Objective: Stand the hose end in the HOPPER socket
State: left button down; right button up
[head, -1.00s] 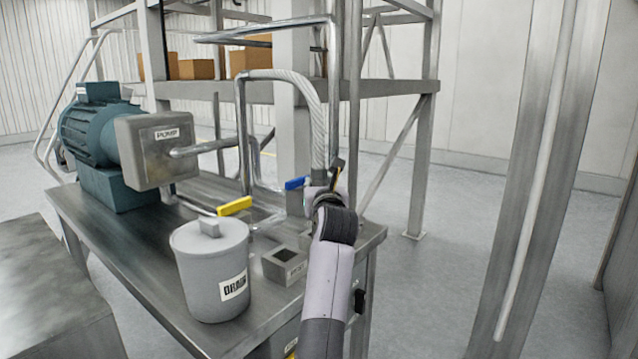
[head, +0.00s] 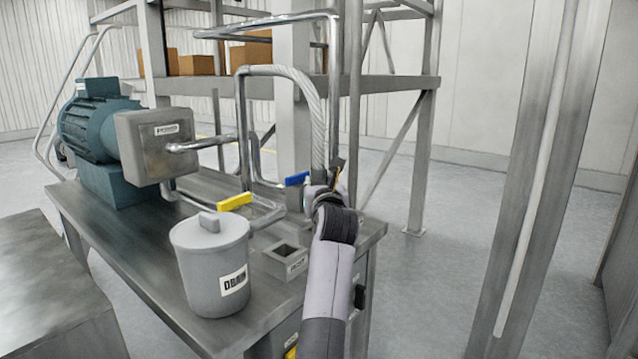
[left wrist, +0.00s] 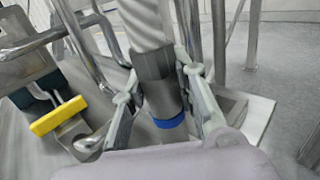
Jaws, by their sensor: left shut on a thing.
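My left gripper (head: 328,183) is shut on the hose end. In the left wrist view its fingers (left wrist: 163,92) flank the hose end's dark grey collar (left wrist: 153,67), with a blue band (left wrist: 170,122) lower down. The braided hose (head: 316,108) arches from the steel pipework down to the gripper. In the head view the gripper hides the hose end; its lower tip is not clear. A small square grey socket block (head: 286,262) with an open top stands on the bench, left of my wrist; its label is too small to read. My right gripper is not in view.
A grey lidded pot labelled DRAIN (head: 212,262) stands left of the socket block. A yellow valve handle (head: 235,201) and a blue handle (head: 297,179) stick out near the pipes. The teal pump (head: 97,130) is at the back left of the steel bench (head: 130,250).

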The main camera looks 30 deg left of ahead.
pick_arm(q)
jog(key=shift+f, duration=0.1)
jog(key=shift+f+b, duration=0.75)
jog(key=shift+f, duration=0.3)
jog(key=shift+f, duration=0.35)
jog(key=shift+f, duration=0.15)
jog(key=shift+f+b, duration=0.8)
jog(key=shift+f, duration=0.15)
jog(key=c, duration=1.3)
grip_release()
jog(key=shift+c, duration=0.2)
jog(key=shift+o, duration=0.7)
